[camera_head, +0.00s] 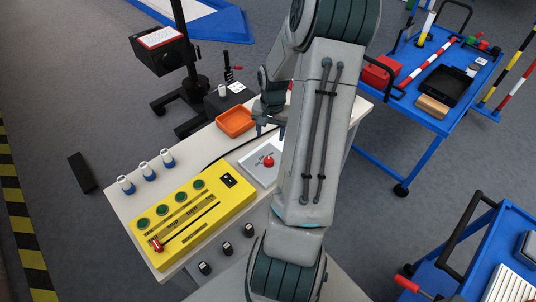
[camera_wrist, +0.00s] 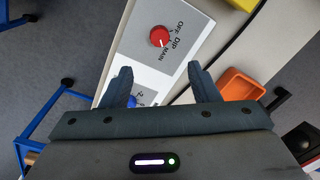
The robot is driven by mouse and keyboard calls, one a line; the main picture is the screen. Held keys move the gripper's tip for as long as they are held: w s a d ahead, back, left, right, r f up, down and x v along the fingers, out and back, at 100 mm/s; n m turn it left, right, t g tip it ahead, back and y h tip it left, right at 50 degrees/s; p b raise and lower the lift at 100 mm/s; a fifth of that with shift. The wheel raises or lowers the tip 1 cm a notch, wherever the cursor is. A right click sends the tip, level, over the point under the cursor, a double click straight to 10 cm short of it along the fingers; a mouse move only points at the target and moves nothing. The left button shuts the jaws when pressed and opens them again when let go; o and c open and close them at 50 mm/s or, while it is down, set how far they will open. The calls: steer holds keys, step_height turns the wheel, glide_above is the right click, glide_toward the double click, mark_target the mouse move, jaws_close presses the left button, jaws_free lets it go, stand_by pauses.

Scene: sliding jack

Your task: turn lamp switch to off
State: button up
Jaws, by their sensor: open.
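The lamp switch is a round red knob (camera_wrist: 159,36) on a white panel (camera_wrist: 140,45) printed OFF, DIP and MAIN. A small light mark shows at the knob's lower right edge, but I cannot tell for certain which label it points to. In the head view the red knob (camera_head: 268,161) stands on the white panel on the table, partly covered by my arm. My gripper (camera_wrist: 160,70) is open and empty, its fingers apart, with the knob beyond the fingertips and not touched. In the head view my gripper (camera_head: 269,131) is just behind the panel.
A yellow box (camera_head: 192,217) with green buttons and a red-handled slider lies left of the panel. An orange bin (camera_head: 235,121) stands behind it. A blue object (camera_wrist: 132,101) shows between my fingers, partly hidden. A blue cart (camera_head: 398,128) stands at the right.

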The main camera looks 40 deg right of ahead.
mark_target(269, 160)
steer(key=f, duration=0.9)
steer(key=f+p, duration=0.1)
steer(key=f, duration=0.4)
steer(key=shift+w+f, duration=0.1)
steer(key=shift+w, duration=0.15)
steer(key=c, duration=1)
